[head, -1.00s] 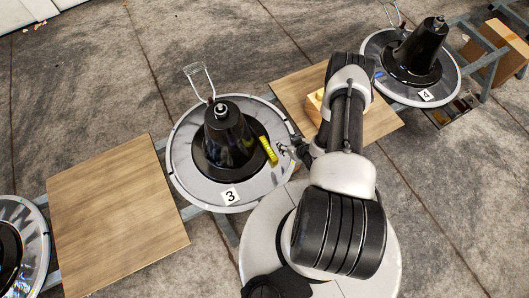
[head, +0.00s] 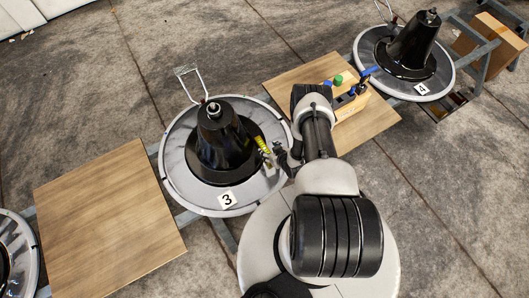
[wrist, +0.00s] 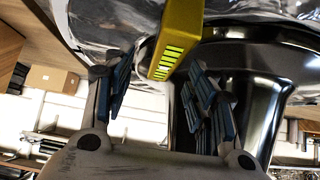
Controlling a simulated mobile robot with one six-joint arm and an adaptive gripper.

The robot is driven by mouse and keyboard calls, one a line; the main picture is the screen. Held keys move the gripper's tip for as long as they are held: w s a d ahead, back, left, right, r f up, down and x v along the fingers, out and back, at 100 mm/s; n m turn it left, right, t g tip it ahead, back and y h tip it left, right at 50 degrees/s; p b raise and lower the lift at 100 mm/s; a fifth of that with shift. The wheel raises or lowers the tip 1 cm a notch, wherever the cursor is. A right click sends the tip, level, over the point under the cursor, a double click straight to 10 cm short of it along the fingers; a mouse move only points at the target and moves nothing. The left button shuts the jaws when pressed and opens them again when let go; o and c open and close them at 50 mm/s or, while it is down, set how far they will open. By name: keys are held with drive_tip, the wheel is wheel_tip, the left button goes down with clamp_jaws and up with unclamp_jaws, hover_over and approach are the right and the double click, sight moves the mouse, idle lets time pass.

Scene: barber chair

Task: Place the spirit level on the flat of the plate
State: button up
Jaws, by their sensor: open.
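The yellow spirit level (head: 264,149) is at the right part of the grey round plate (head: 183,179) marked 3, beside the black cone (head: 214,143) at its middle. It appears to rest on the plate; the exact contact is hard to see. My gripper (head: 277,157) is at the level's right side and hides part of it. In the wrist view the level (wrist: 177,42) shows just past my fingertips (wrist: 158,82), with its bright green marked face visible. The fingers are apart with nothing between them, so my gripper is open.
A wooden board (head: 108,222) lies left of the plate. Another board (head: 372,130) at right holds a wooden block rack (head: 350,104) with green and blue items. A wire handle (head: 188,82) rises behind the cone. A second plate (head: 440,88) marked 4 is at the upper right.

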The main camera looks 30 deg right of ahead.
sight(265, 149)
drive_tip(key=b+x, duration=0.1)
drive_tip(key=x, duration=0.2)
drive_tip(key=b+x, duration=0.1)
drive_tip(key=shift+a+f+b, duration=0.25)
drive_tip(key=shift+a+b, duration=0.05)
drive_tip(key=shift+a, duration=0.05)
drive_tip(key=shift+w+f, duration=0.35)
drive_tip(key=shift+w, duration=0.05)
drive_tip(key=shift+r, duration=0.1)
drive_tip(key=shift+c, duration=0.3)
clamp_jaws()
